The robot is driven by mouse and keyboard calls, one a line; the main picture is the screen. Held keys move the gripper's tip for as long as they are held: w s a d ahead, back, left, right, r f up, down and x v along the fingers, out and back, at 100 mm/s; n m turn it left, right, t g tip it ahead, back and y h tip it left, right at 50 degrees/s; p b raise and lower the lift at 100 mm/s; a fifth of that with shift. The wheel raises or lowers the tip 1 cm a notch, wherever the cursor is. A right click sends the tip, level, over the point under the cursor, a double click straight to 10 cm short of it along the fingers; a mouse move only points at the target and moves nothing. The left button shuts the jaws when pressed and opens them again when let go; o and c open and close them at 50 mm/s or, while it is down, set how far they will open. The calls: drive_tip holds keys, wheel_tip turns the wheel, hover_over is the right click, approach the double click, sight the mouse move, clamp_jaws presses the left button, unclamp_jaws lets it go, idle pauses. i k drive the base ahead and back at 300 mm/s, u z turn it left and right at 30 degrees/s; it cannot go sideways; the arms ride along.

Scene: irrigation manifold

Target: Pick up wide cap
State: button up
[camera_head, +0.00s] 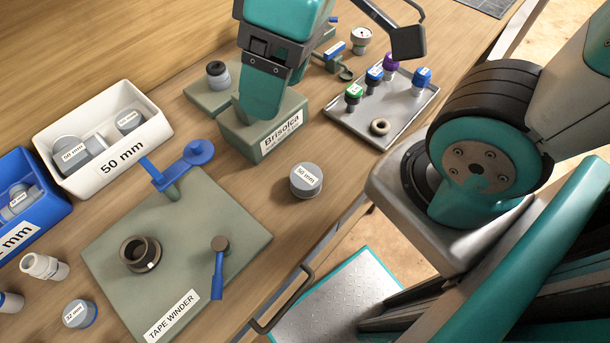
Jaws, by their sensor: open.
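A wide, round grey cap (303,190) with a white "50 mm" label on its top lies flat on the wooden bench, right of the tape winder plate and near the bench's front edge. It stands clear of other things. A smaller grey and blue cap (76,319), labelled "32 mm", lies at the lower left.
The tape winder plate (112,225) carries a dark ring (141,254) and blue handles. A white bin (148,160), a blue bin (45,225) and a metal tray (345,125) flank the bench.

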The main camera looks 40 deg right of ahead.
sight(306, 178)
drive_tip(key=z, duration=0.55)
drive_tip(key=k, duration=1.3)
drive_tip(key=u, duration=0.15)
drive_tip(key=i, duration=0.7)
drive_tip(key=u, duration=0.15)
